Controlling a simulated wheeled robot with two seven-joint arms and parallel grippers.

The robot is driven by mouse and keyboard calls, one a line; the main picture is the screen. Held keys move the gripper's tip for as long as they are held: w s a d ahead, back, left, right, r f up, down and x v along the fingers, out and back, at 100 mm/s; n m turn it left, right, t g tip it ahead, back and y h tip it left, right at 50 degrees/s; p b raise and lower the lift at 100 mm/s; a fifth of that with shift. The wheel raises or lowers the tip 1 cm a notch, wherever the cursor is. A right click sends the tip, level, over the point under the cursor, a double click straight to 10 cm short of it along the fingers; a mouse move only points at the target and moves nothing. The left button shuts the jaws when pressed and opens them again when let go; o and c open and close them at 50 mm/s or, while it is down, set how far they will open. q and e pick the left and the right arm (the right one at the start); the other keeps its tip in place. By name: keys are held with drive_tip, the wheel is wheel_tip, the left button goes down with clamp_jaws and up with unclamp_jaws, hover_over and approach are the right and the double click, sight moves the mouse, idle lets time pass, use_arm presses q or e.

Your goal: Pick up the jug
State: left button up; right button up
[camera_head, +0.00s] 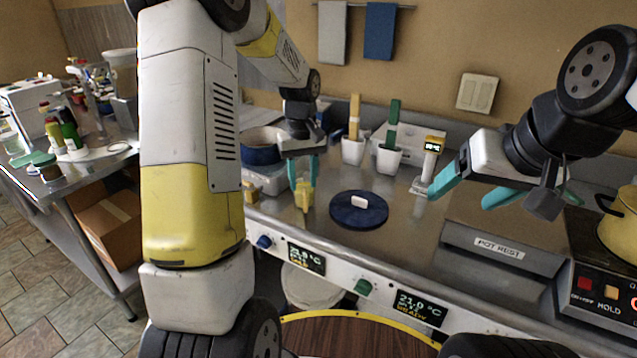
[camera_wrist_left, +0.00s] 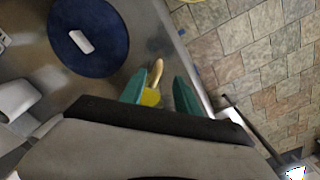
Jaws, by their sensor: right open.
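A small yellow object (camera_head: 303,195) stands near the counter's front edge, left of the dark blue lid; it may be the jug, but its shape is hard to make out. In the left wrist view it shows as a yellow body (camera_wrist_left: 151,98) with a curved tan part. My left gripper (camera_head: 304,170) points down at it, its teal fingers apart. In the left wrist view the object lies between the fingers (camera_wrist_left: 163,92), nearer the left one, with a gap to the right one. My right gripper (camera_head: 472,190) is open and empty above the counter's right part.
The blue round lid (camera_head: 358,211) with a white handle lies right of the yellow object. A blue-banded pot (camera_head: 260,147) is behind. White cups with brushes (camera_head: 389,158), a thermometer stand (camera_head: 428,165), a pot rest (camera_head: 498,247) and a yellow pot (camera_head: 620,225) stand farther right.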

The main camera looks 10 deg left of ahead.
sight(305, 195)
use_arm(q)
drive_tip(key=f, duration=0.7)
drive_tip(key=shift+s+d, duration=0.15)
drive_tip(key=shift+d, duration=0.15)
clamp_jaws()
drive_tip(key=shift+r, duration=0.1)
idle(0.9)
